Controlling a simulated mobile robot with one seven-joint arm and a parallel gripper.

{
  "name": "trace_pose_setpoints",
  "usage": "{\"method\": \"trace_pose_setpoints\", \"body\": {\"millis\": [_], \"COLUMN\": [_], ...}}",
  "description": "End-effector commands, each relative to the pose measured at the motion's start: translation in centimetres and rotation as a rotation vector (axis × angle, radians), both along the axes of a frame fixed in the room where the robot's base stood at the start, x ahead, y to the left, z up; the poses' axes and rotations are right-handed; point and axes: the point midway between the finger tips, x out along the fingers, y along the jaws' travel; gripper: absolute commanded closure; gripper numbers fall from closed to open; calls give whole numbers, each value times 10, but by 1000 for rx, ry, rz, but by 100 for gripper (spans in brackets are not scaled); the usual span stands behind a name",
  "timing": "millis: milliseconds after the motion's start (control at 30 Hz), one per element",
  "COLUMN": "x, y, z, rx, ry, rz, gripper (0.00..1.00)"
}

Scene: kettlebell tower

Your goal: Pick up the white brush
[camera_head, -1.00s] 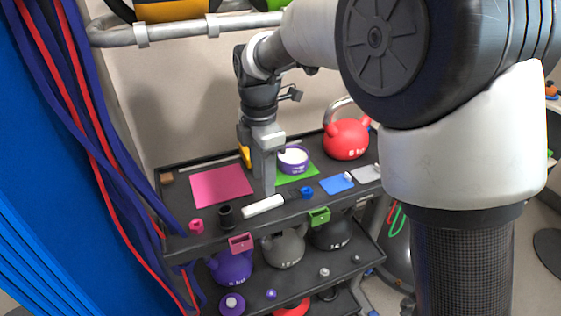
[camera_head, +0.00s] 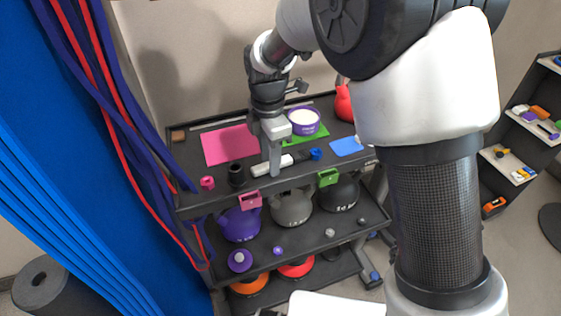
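The white brush (camera_head: 260,170) lies on the top shelf of the dark rack (camera_head: 207,198), with a white part to the left and a dark part to the right. My gripper (camera_head: 274,172) points down at the brush, and its fingers cover a middle piece of it. The brush shows on both sides of the fingers. I cannot tell whether the fingers are apart or touching the brush.
Near the brush are a black cup (camera_head: 237,175), a pink ring (camera_head: 207,183), a blue piece (camera_head: 316,154), a pink mat (camera_head: 229,146) and a purple-and-white tub (camera_head: 304,122). Several kettlebells, one purple (camera_head: 240,224), stand below. Blue bands (camera_head: 85,190) hang left.

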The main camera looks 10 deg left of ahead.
Motion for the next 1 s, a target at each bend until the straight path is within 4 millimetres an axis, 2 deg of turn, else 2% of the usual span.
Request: {"method": "trace_pose_setpoints", "body": {"millis": [33, 167, 567, 867, 1000], "x": [0, 0, 0, 0, -28], "y": [0, 0, 0, -1, -18], "z": [0, 0, 5, 38, 34], "rx": [0, 0, 1, 2, 0], "ry": [0, 0, -1, -3, 0], "rz": [0, 0, 0, -2, -1], "gripper": [78, 100, 100, 100, 100]}}
